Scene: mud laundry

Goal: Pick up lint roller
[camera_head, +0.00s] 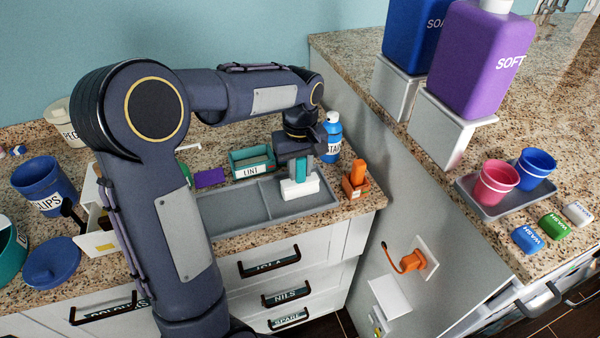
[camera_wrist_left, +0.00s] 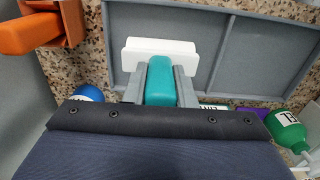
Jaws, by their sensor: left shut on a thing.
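A thing with a teal handle and a white block-like head, which I take for the lint roller (camera_head: 300,188), is at the right part of the grey divided tray (camera_head: 225,212). It also shows in the left wrist view (camera_wrist_left: 161,82). My left gripper (camera_head: 295,165) comes down from above, with its fingers shut on both sides of the teal handle. The white head is below the fingers, over the tray's edge region in the wrist view; I cannot tell whether it touches the tray. My right gripper is not in view.
A teal LINT box (camera_head: 250,171) stands behind the tray. A blue bottle (camera_head: 332,138) and an orange item in a holder (camera_head: 356,180) stand close to the right. The counter ends just past them at a grey panel (camera_head: 390,205). A blue CLIPS tub (camera_head: 42,185) stands left.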

